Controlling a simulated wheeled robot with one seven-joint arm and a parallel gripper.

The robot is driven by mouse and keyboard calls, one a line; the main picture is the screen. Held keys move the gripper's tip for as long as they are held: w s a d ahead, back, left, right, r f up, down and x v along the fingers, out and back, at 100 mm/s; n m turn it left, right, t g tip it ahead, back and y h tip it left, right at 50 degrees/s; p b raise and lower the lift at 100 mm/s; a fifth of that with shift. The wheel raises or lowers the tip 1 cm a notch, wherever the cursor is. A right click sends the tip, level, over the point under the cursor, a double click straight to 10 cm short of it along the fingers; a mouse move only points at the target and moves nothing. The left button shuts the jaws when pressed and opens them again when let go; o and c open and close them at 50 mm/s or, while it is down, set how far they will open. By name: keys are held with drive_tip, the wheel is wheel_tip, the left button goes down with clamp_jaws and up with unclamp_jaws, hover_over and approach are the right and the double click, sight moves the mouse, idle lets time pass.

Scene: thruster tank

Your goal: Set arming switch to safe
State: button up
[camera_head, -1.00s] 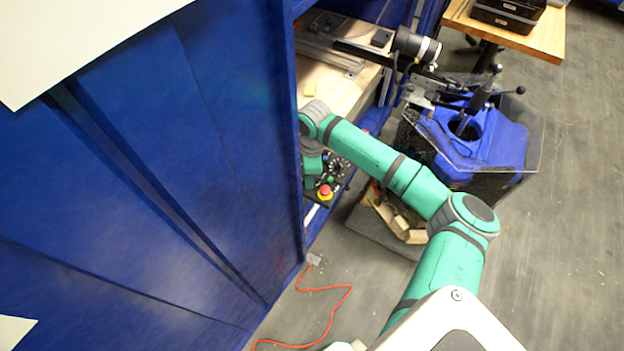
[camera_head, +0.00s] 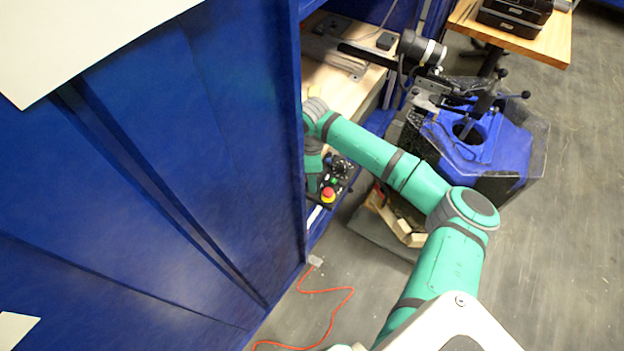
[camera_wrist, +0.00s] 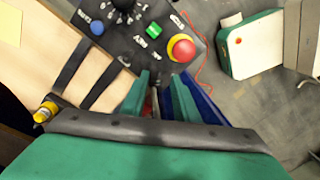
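A dark control panel (camera_wrist: 140,45) shows at the top of the wrist view. It carries a red mushroom button with a yellow collar (camera_wrist: 181,47), a green control (camera_wrist: 153,28), a blue button (camera_wrist: 97,27) and black knobs (camera_wrist: 123,5) cut by the top edge. The labels are too small to read, so I cannot tell which control is the arming switch. My gripper (camera_wrist: 161,80) has two teal fingers with a gap between them, just below the panel in the picture, with nothing visibly held. In the head view the panel (camera_head: 340,178) is partly hidden by my arm.
A tall blue cabinet wall (camera_head: 150,170) fills the left of the head view. A wooden bench top (camera_head: 340,90) lies behind my arm. A blue and black machine (camera_head: 490,150) stands at right. An orange cable (camera_head: 330,320) lies on the floor.

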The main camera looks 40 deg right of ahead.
wheel_tip(320, 180, up, 10)
drive_tip(key=shift+w+d, duration=0.15)
drive_tip(key=shift+w, duration=0.2)
drive_tip(key=shift+s, duration=0.1)
idle(0.3)
